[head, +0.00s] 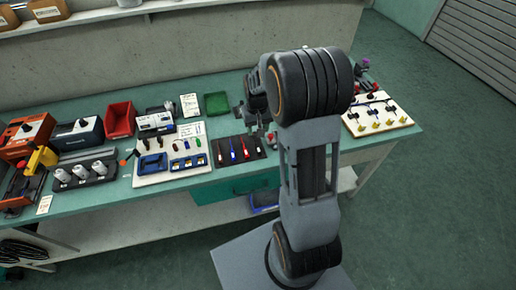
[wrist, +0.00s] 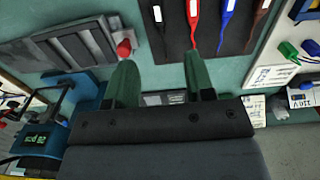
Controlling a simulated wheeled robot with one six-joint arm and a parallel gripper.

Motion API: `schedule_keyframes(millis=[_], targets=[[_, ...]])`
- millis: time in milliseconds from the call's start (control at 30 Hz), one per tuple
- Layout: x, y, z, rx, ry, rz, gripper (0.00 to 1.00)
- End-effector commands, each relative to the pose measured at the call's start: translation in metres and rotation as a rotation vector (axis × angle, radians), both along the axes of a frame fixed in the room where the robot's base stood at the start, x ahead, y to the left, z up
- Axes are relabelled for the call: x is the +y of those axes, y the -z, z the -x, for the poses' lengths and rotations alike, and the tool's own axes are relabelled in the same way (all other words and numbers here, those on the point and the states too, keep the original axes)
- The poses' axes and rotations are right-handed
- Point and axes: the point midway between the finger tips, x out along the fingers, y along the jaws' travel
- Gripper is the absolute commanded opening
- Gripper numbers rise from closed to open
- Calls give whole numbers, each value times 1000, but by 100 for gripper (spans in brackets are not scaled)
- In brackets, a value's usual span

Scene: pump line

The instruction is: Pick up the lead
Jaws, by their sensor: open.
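Which one is meant, I cannot tell. The mat also shows in the head view (head: 226,163), beside my arm. My gripper (wrist: 160,60) is open and empty, its green fingers spread. The fingertips appear just below the mat's lower edge in the wrist view. In the head view my arm largely hides the gripper.
A red knob (wrist: 124,48) is close by the left fingertip, beside a grey slotted block (wrist: 75,45). A blue device (wrist: 45,130) stands lower left. In the head view, a white board (head: 160,178) stands left of the mat and another board (head: 380,128) lies right.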

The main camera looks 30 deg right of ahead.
Motion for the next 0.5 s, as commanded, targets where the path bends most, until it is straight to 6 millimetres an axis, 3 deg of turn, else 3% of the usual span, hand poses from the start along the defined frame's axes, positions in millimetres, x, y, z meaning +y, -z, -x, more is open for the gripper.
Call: schedule_keyframes(millis=[233, 500], targets=[[0, 42, 1, 3, 0, -1, 49], [0, 58, 0, 1, 1, 0, 49]])
